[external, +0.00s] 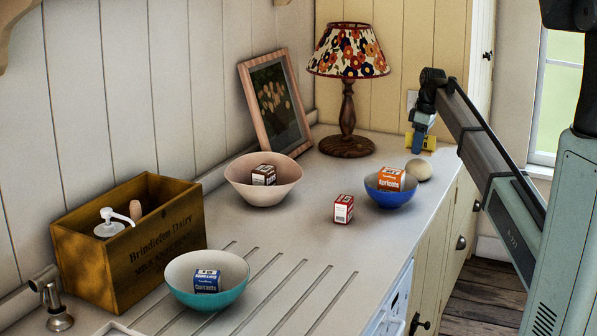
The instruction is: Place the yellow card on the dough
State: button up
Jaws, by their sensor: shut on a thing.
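My gripper (419,133) is at the far right end of the counter, pointing down. It is shut on the yellow card (429,143), of which a yellow part shows beside and behind the fingers. The dough (418,170) is a pale, round lump on the counter, just right of and behind the blue bowl. The card and gripper appear above and beyond the dough in the picture, apart from it. I cannot tell the exact height of the card above the counter.
The blue bowl (390,197) holds an orange box (391,179). A red box (343,209) stands nearby. A pink bowl (263,192), teal bowl (207,300), wooden crate (128,275), lamp (348,100) and picture frame (276,105) stand farther left. The counter's front edge is close to the dough.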

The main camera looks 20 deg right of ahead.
jog(key=shift+f, duration=0.85)
jog(key=shift+f, duration=0.1)
jog(key=o, duration=1)
jog(key=r, duration=0.4)
jog(key=s+r, duration=0.1)
jog(key=r, duration=0.3)
jog(key=d+r, duration=0.1)
jog(key=r, duration=0.3)
jog(key=shift+s+d+r, duration=0.1)
jog(key=shift+s, duration=0.05)
